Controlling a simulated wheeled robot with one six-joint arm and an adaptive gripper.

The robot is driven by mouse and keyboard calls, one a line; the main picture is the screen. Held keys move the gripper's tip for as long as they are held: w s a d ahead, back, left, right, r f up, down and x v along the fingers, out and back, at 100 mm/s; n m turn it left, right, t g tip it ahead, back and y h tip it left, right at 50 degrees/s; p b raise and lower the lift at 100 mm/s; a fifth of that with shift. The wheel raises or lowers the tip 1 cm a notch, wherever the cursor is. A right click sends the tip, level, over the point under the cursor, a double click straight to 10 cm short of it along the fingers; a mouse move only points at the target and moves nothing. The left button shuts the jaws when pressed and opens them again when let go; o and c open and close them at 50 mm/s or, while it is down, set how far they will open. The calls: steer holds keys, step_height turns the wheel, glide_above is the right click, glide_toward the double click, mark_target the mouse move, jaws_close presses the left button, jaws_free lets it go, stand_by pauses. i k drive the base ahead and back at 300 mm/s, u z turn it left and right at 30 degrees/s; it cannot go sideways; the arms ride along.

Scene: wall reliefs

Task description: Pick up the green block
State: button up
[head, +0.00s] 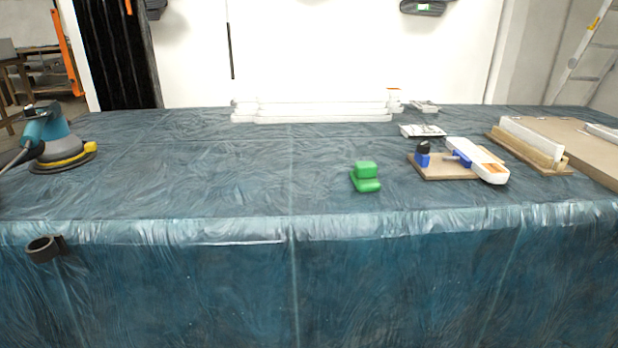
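The green block (365,178) stands on the blue plastic-covered table (200,180), right of the middle and near the front edge. It has a step shape, with a taller back part and a lower front part. Nothing touches it. My gripper does not show in the head view.
A sander (60,145) stands at the left, and a black ring holder (44,248) is on the table's front. Right of the block lies a board (435,172) with a blue clamp and a white piece. White strips (310,110) lie at the back. The table left of the block is clear.

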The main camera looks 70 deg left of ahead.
mark_target(364, 175)
steer(key=u, duration=2.4)
